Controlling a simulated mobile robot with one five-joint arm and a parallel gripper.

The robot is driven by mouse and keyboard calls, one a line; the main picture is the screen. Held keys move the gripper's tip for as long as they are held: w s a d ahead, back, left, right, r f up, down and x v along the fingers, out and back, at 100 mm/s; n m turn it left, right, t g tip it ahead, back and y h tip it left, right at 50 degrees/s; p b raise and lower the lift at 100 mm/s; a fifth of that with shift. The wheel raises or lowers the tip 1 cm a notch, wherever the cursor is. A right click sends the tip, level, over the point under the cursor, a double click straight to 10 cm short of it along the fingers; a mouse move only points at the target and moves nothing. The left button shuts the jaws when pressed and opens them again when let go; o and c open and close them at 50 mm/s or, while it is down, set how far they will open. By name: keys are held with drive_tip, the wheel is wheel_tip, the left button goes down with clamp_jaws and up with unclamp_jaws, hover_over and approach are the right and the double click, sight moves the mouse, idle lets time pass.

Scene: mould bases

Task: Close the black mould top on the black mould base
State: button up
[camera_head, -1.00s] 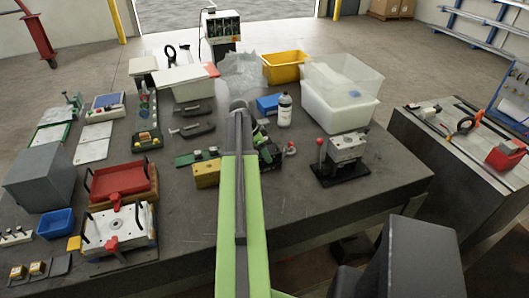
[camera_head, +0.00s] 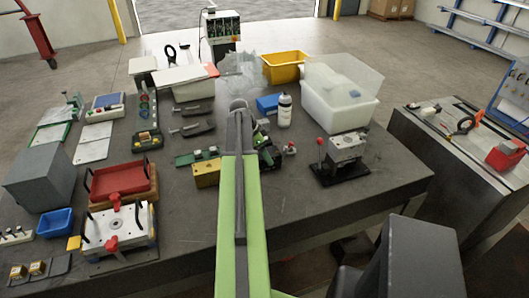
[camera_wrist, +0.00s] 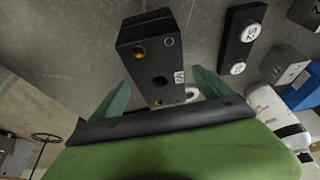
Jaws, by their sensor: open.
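In the wrist view a black mould block (camera_wrist: 147,38) lies ahead of my gripper (camera_wrist: 160,78). It has brass-coloured round fittings, a dark central hole and a small white label. I cannot tell whether it is the mould top or the base. My teal fingers are spread on either side of its near end, and nothing is held. A second dark narrow block (camera_wrist: 242,40) with white round marks lies to its right, apart from it. In the head view my green arm hides most of this area; dark parts (camera_head: 268,153) show just right of it.
A yellow block (camera_head: 206,174) and a green piece (camera_head: 197,157) lie left of my arm. A white bottle (camera_head: 284,111) and a blue box (camera_head: 268,103) stand behind. A fixture with a red knob (camera_head: 343,158) stands right. The front middle of the table is clear.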

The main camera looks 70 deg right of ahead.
drive_tip(key=p+v, duration=1.5)
drive_tip(key=v, duration=0.2)
drive_tip(key=shift+p, duration=0.3)
drive_tip(key=shift+w, duration=0.1)
